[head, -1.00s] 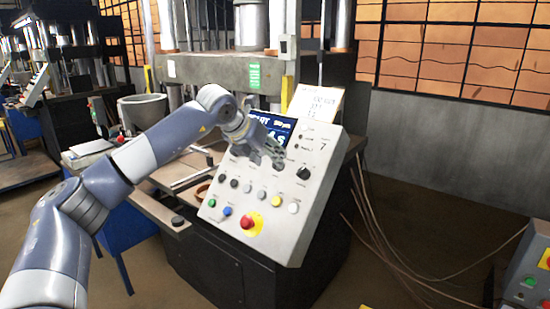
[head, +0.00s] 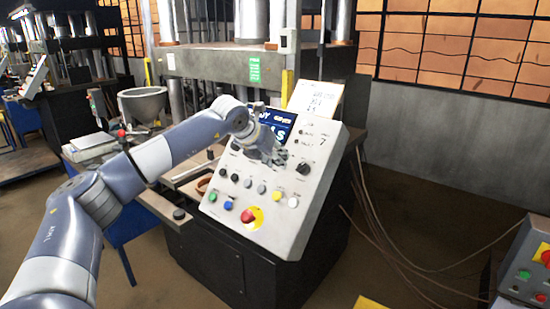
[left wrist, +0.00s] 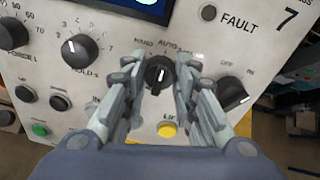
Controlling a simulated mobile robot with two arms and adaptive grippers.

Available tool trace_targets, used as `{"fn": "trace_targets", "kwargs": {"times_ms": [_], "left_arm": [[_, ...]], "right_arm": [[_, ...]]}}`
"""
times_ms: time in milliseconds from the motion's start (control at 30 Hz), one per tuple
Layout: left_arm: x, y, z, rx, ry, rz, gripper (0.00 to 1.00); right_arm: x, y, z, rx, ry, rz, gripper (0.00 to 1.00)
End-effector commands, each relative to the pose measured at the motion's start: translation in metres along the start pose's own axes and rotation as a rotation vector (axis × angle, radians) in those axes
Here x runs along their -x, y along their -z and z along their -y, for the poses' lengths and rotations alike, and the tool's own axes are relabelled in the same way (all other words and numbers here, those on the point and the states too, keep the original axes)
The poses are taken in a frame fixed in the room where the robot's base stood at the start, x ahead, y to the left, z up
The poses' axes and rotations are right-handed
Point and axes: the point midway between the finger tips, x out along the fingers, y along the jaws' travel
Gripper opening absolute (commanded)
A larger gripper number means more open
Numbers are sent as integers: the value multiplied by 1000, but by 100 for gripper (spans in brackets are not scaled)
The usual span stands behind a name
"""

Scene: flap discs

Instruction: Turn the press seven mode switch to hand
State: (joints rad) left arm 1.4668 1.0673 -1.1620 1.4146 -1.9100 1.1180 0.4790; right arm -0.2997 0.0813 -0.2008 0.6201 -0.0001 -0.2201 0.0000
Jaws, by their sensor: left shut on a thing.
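The press seven control panel (head: 316,188) is a sloped light-grey board with a "7" at its upper right. Its mode switch (left wrist: 158,72) is a black round knob with a white pointer line, below the words HAND and AUTO in the left wrist view. The pointer stands nearly upright in that view; its exact setting is hard to tell. My left gripper (left wrist: 160,78) is shut on the mode switch, one finger on each side. In the head view my left gripper (head: 268,150) is at the panel below the screen and hides the switch. My right gripper is not in view.
Another black knob marked OFF (left wrist: 233,95) is close to the right finger. A yellow button (left wrist: 167,130) is just below the switch. A red emergency button (head: 248,216) is lower on the panel. Cables (head: 375,225) hang at the right.

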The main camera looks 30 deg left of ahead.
Motion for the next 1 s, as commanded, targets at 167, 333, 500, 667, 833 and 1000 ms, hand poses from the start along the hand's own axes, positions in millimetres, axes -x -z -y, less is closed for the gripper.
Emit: {"fn": "trace_targets", "kwargs": {"times_ms": [167,333,500,667,833,1000], "left_arm": [[-1,1,0,18,1,-1,3],[-2,2,0,82,7,-5,3],[-3,2,0,199,16,-10,3],[-3,2,-1,336,25,-20,3],[-2,1,-1,480,35,-28,3],[-2,1,-1,606,44,-36,3]], "right_arm": [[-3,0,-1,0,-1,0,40],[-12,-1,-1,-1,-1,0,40],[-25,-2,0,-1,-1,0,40],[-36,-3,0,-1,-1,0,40],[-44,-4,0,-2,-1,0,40],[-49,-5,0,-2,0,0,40]]}}
